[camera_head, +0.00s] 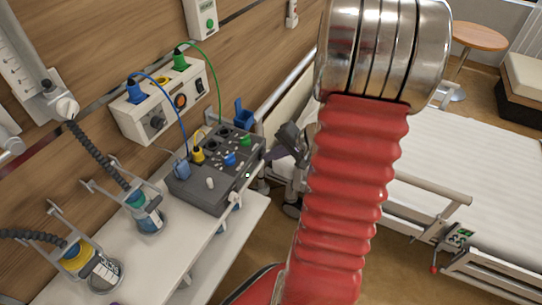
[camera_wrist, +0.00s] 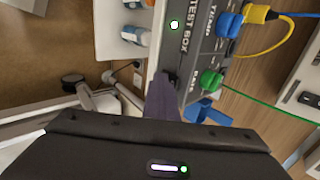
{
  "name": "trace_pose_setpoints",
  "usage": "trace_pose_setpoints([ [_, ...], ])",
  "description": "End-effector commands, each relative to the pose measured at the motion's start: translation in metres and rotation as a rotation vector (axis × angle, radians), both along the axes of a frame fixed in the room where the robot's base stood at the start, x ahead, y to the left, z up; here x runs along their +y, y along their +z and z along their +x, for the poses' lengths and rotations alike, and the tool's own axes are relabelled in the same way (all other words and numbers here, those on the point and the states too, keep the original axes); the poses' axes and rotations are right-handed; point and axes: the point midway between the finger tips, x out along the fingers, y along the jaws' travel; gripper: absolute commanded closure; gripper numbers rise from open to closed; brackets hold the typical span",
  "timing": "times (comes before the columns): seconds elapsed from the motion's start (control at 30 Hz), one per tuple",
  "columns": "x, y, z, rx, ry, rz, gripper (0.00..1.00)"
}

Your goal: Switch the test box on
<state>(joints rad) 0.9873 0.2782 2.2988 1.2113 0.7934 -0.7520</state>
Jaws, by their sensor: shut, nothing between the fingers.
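The test box (camera_head: 205,193) is a dark grey box on the white shelf, with blue, yellow and green plugs in its sloped top. Its "TEST BOX" lettering shows in the wrist view (camera_wrist: 183,45). A small bright green-white light (camera_wrist: 174,24) shows on its front face; it also shows in the head view (camera_head: 248,176). My gripper (camera_head: 273,154) is at the box's right end. In the wrist view its dark fingers (camera_wrist: 162,88) are shut and empty, tips beside a small dark part on the front face. The tips hide part of it; I cannot tell whether they touch.
A white wall unit (camera_head: 150,122) with blue and green plugs hangs behind the box, cables running down. Bottles (camera_head: 148,215) stand at left on the white shelf (camera_head: 165,262). The bed (camera_head: 470,170) and its rails are at right.

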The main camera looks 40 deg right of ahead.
Motion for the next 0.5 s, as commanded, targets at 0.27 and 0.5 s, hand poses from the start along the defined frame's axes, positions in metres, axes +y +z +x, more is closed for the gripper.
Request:
trace_pose_setpoints([
  [0.27, -0.001, 0.011, 0.000, -0.002, -0.001, -0.002, 1.00],
  [0.5, -0.001, 0.015, 0.000, -0.001, -0.001, -0.001, 1.00],
])
